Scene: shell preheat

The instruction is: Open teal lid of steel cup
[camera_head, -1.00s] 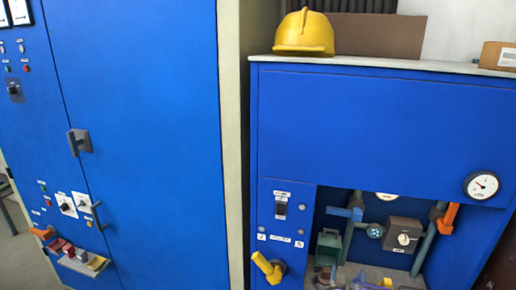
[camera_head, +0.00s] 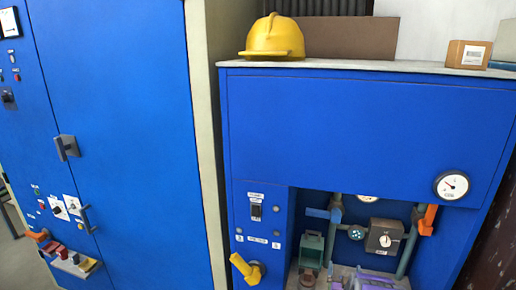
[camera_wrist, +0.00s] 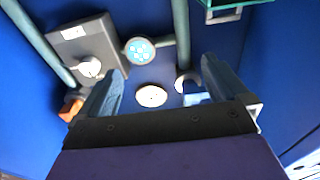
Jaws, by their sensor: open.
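I cannot make out a steel cup with a teal lid for certain. A small dark cylindrical vessel (camera_head: 308,279) stands low in the cabinet's open bay in the head view. Just above it is a teal-green box (camera_head: 312,247). A teal edge with a grey handle-like bar (camera_wrist: 224,14) shows at the top of the wrist view. My gripper (camera_wrist: 163,80) is open and empty, with its two fingers spread in front of the bay's back wall. A purple part of my arm shows at the bottom of the head view.
A grey knob box (camera_head: 384,237), pipes, a blue valve handle (camera_head: 318,213) and an orange handle (camera_head: 428,220) crowd the bay. A yellow handle (camera_head: 246,269) juts out left of it. A yellow helmet (camera_head: 272,38) and a cardboard box (camera_head: 467,54) sit on top.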

